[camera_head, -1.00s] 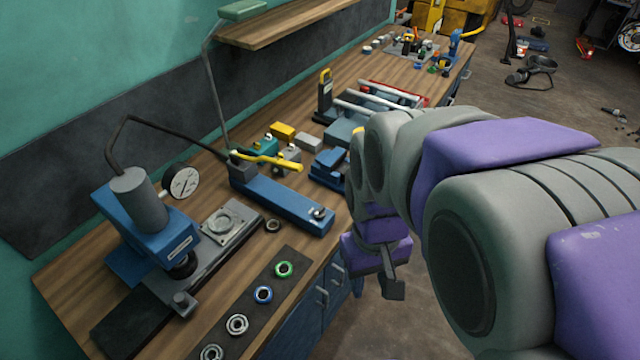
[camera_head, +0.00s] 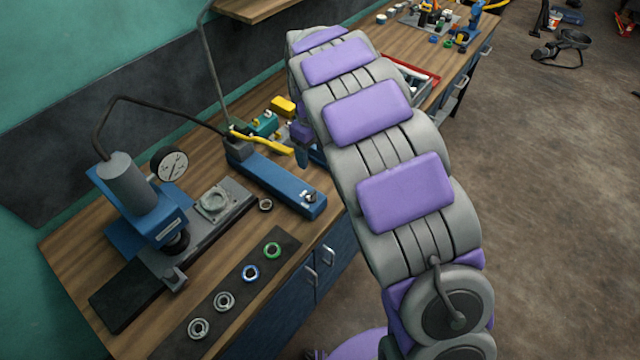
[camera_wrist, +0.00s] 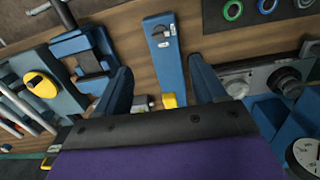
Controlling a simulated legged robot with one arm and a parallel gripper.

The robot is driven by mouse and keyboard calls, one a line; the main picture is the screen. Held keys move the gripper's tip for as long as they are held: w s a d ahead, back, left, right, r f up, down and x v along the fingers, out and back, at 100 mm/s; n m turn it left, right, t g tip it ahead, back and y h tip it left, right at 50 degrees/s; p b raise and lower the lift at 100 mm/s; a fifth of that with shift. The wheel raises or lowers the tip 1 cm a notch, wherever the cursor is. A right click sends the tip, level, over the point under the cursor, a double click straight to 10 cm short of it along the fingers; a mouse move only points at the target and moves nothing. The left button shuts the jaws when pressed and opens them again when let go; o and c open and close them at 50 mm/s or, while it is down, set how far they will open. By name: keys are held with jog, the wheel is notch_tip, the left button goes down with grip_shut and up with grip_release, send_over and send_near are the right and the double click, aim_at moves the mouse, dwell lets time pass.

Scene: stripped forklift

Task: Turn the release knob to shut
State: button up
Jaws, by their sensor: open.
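The release knob is a small dark knob on the near end of the blue hand pump. It shows in the head view (camera_head: 310,196) and in the wrist view (camera_wrist: 160,31), with small pale labels beside it. The pump body (camera_head: 277,183) lies on the bench and also shows in the wrist view (camera_wrist: 168,72). My gripper (camera_wrist: 159,64) is open and empty, its two dark blue fingers either side of the pump body in the picture, apart from the knob. In the head view my arm hides most of the gripper. The knob's exact setting is too small to tell.
A blue press with a dial gauge (camera_head: 169,164) stands left of the pump, joined by a black hose. A dark strip with several rings (camera_head: 250,273) lies at the bench front. The yellow pump handle (camera_head: 262,142) and small blocks (camera_head: 283,106) are behind.

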jog(key=w, duration=0.1)
send_near(311, 193)
jog(key=shift+n, duration=0.3)
jog(key=f, duration=0.7)
jog(key=shift+d+f+b, duration=0.15)
jog(key=shift+d+b, duration=0.2)
jog(key=shift+b, duration=0.05)
jog(key=shift+a+f, duration=0.55)
jog(key=shift+f, duration=0.1)
jog(key=shift+d, duration=0.3)
jog(key=shift+c, duration=0.3)
jog(key=shift+d+r, duration=0.1)
jog(key=shift+d, duration=0.1)
jog(key=c, duration=0.3)
jog(key=shift+a, duration=0.2)
jog(key=c, duration=0.7)
